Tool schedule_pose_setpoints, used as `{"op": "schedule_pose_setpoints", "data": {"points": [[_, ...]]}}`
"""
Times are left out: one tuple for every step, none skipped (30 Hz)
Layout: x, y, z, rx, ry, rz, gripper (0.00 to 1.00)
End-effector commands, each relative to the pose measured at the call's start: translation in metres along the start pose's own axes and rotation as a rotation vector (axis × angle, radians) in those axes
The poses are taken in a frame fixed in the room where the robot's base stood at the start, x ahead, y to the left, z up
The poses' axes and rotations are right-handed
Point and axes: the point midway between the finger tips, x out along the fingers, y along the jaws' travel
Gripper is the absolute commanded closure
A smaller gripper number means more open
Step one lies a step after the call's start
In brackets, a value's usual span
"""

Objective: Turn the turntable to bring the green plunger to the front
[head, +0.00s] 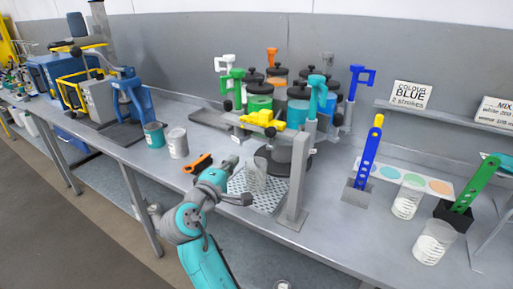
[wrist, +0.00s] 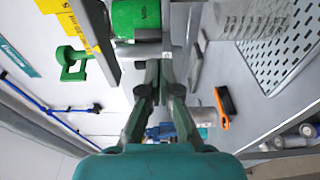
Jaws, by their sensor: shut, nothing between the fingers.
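The turntable (head: 272,150) stands at the middle of the bench and carries several lidded drums with coloured plunger handles. The green plunger (head: 237,86) is on its left side, above a green drum (head: 259,97). A green handle (wrist: 73,62) and a green drum (wrist: 135,18) show in the wrist view. A yellow piece (head: 262,121) is at the front left of the turntable. White, orange, teal and blue handles stand around the rest. My gripper (head: 224,166) is low, in front and left of the turntable. Its fingers (wrist: 160,70) are shut and empty.
A grey post (head: 296,182) stands in front of the turntable. A clear beaker (head: 255,175) is on a perforated tray, right of my gripper. An orange-handled tool (head: 197,163) lies left of it, near two cans. Blue and green slotted paddles stand at right.

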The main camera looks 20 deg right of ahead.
Motion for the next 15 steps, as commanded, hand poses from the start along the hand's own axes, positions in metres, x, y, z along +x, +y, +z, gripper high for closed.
{"op": "schedule_pose_setpoints", "data": {"points": [[0.002, 0.002, 0.000, -0.001, -0.004, 0.001, 1.00], [0.003, 0.002, 0.000, -0.001, -0.005, 0.001, 1.00], [0.006, 0.002, 0.000, -0.002, -0.006, 0.000, 1.00], [0.009, 0.002, 0.000, -0.002, -0.006, 0.000, 1.00], [0.013, 0.002, 0.001, -0.002, -0.007, 0.000, 1.00], [0.018, 0.002, 0.001, -0.002, -0.006, 0.001, 1.00], [0.023, 0.002, 0.001, -0.002, -0.006, 0.002, 1.00], [0.028, 0.002, 0.001, -0.002, -0.007, 0.001, 1.00], [0.035, 0.002, 0.001, -0.002, -0.008, 0.001, 1.00], [0.041, 0.002, 0.001, -0.001, -0.007, 0.001, 1.00], [0.046, 0.002, 0.001, -0.002, -0.006, 0.001, 1.00], [0.054, 0.002, 0.001, -0.002, -0.007, 0.000, 1.00], [0.059, 0.002, 0.001, -0.002, -0.007, 0.001, 1.00], [0.064, 0.002, 0.001, -0.002, -0.006, 0.001, 1.00], [0.071, 0.002, 0.001, -0.001, -0.006, 0.001, 1.00]]}}
